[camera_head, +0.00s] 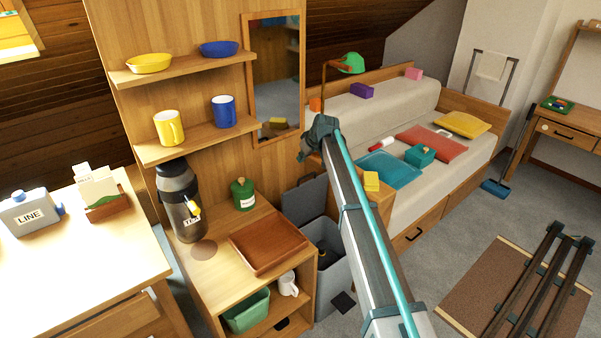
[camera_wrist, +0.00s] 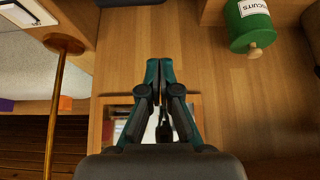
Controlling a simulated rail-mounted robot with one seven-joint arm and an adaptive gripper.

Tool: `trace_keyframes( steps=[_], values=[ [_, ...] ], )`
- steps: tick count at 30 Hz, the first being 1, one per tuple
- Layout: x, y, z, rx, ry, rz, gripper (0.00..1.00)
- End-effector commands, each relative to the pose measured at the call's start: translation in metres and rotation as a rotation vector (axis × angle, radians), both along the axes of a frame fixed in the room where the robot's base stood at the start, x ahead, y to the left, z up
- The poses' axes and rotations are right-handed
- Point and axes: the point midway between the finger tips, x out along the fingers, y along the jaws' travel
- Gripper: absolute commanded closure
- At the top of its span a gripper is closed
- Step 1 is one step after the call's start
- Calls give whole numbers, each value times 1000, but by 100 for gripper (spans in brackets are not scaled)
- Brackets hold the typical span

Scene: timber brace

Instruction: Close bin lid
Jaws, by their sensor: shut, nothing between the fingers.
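The grey bin (camera_head: 328,262) stands on the floor, between the wooden shelf unit and the bed. Its lid (camera_head: 306,198) is open, raised up at the back of the bin, and the inside shows. Part of the bin is hidden behind my arm. My gripper (camera_wrist: 160,66) is shut and empty in the wrist view, with its fingertips together in front of a wooden panel. In the head view the end of my arm is above and behind the bin, apart from the lid. I cannot clearly make out the bin or lid in the wrist view.
A green canister (camera_head: 242,194) stands on the shelf unit near the bin; it also shows in the wrist view (camera_wrist: 250,22). A lamp (camera_head: 350,63) stands near the bed. A mirror (camera_head: 277,75) hangs behind.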

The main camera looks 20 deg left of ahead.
Motion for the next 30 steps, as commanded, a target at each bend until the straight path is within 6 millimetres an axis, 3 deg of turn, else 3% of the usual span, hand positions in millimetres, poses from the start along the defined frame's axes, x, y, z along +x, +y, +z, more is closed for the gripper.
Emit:
trace_keyframes(
  steps=[3,8,20,24,30],
  values=[
    [2,7,0,3,-5,6,100],
    [7,16,-16,2,-2,5,100],
    [28,53,-79,1,-2,4,100],
    [14,32,-83,2,-2,3,100],
    [8,19,-88,3,-3,4,100]
  ],
)
